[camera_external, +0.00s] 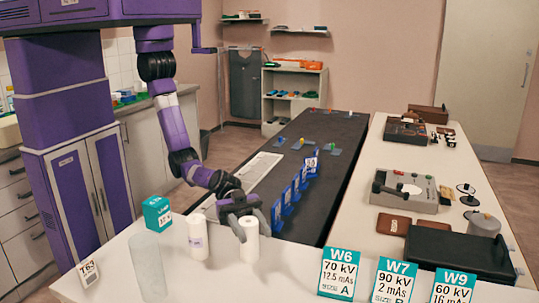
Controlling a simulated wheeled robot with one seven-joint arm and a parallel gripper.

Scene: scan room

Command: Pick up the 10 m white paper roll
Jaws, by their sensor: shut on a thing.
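Two white paper rolls stand upright at the near end of the white counter. The left roll (198,240) carries a small pale purple label, too small to read. The right roll (250,248) shows no readable marking, so I cannot tell from print which is the 10 m one. My gripper (240,218) comes down from above and behind and is shut on the right roll near its top. The fingers hide part of that roll's upper left side. I cannot tell whether its base is touching the counter.
A clear cylinder (147,262), a teal box (157,212) and a T63 card (88,273) stand left of the rolls. Blue upright holders (287,200) line the dark table behind. Teal W6 (338,273), W7 (393,281) and W9 cards stand at the right.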

